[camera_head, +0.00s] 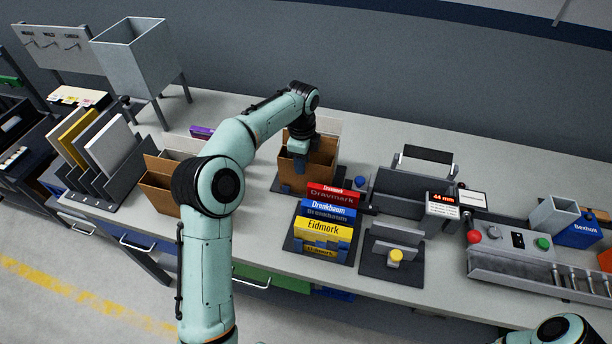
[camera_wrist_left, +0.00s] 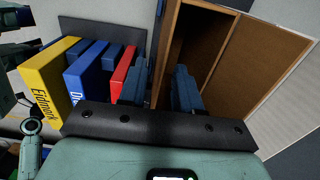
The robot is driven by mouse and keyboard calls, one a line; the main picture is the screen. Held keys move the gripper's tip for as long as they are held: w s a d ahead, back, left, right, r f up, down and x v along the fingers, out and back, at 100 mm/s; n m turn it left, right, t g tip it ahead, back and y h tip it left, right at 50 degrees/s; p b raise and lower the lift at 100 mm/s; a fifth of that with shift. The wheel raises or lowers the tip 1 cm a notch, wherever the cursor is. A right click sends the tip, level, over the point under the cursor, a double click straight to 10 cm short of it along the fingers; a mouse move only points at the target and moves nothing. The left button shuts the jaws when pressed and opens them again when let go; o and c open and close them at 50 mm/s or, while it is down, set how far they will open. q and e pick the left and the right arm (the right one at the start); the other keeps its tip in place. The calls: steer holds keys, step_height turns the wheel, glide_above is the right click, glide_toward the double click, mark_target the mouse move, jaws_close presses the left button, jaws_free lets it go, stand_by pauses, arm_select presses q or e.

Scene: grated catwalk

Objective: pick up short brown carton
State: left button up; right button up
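An open-topped brown carton (camera_head: 322,160) stands on a dark base on the bench, behind the coloured boxes. My left gripper (camera_head: 293,175) is lowered at its left part. In the left wrist view, the carton (camera_wrist_left: 265,55) is close. One blue finger is outside its near wall and the other inside, with the fingers apart and the wall between them. I see no clear grip on the wall. A second brown carton (camera_head: 157,192) stands further left, partly hidden by my left arm. My right gripper is out of view.
Red (camera_head: 333,194), blue (camera_head: 328,210) and yellow (camera_head: 322,231) boxes stand in a row just in front of the carton. A grey fixture (camera_head: 400,190) and a display (camera_head: 441,205) are to its right. The bench behind is mostly clear.

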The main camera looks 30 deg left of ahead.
arm_select(q)
steer(key=f, duration=0.3)
steer(key=f+b, duration=0.1)
steer(key=f, duration=0.1)
steer(key=shift+d+f, duration=0.15)
steer(key=shift+d, duration=0.1)
steer(key=shift+w, duration=0.1)
jaws_close()
